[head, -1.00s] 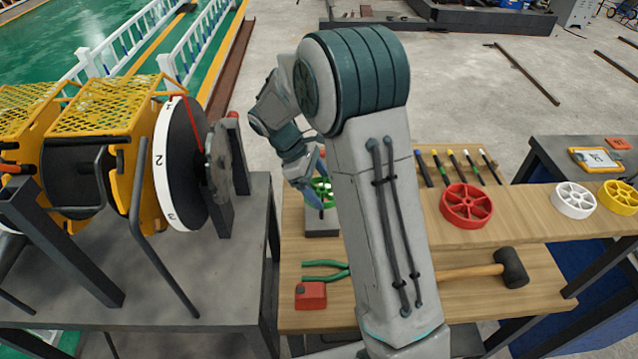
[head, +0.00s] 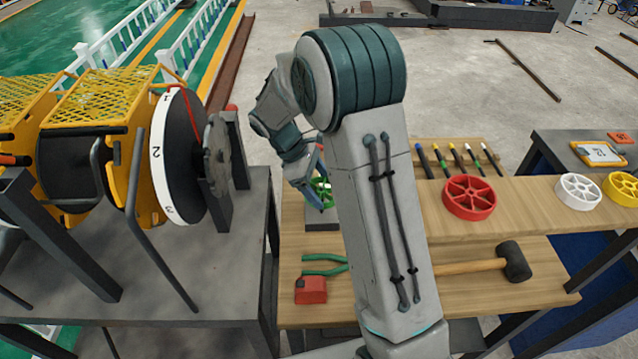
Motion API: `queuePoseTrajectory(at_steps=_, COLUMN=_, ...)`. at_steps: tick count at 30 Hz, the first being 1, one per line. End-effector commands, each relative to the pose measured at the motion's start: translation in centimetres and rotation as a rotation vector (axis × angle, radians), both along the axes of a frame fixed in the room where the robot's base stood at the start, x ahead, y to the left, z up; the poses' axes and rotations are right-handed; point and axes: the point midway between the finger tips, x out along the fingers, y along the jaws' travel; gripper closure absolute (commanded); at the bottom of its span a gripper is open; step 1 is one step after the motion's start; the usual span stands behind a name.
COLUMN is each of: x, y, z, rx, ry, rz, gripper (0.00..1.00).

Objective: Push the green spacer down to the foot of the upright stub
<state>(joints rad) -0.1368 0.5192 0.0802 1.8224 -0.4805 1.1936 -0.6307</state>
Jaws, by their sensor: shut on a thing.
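The green spacer (head: 321,192), a spoked wheel, is at my gripper (head: 322,183), partly hidden behind my arm. My gripper is shut on it. The spacer is just above a grey block (head: 322,222) on the wooden bench. The upright stub cannot be made out; my gripper, the spacer and my arm cover that spot. I cannot tell how high the spacer sits on it.
A red wheel (head: 469,198), a white wheel (head: 578,192) and a yellow wheel (head: 622,189) lie to the right, with several markers behind. Green-handled pliers (head: 324,264), a red box (head: 311,290) and a mallet (head: 515,262) lie nearer. A yellow machine (head: 125,150) stands left.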

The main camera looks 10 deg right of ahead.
Motion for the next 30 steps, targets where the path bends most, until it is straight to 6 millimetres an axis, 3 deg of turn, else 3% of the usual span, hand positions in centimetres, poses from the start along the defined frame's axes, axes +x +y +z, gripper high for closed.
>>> queuePoseTrajectory(at_steps=30, x=0.0, y=0.0, z=-2.7, rx=-0.001, ry=0.001, rz=-0.001, gripper=0.51)
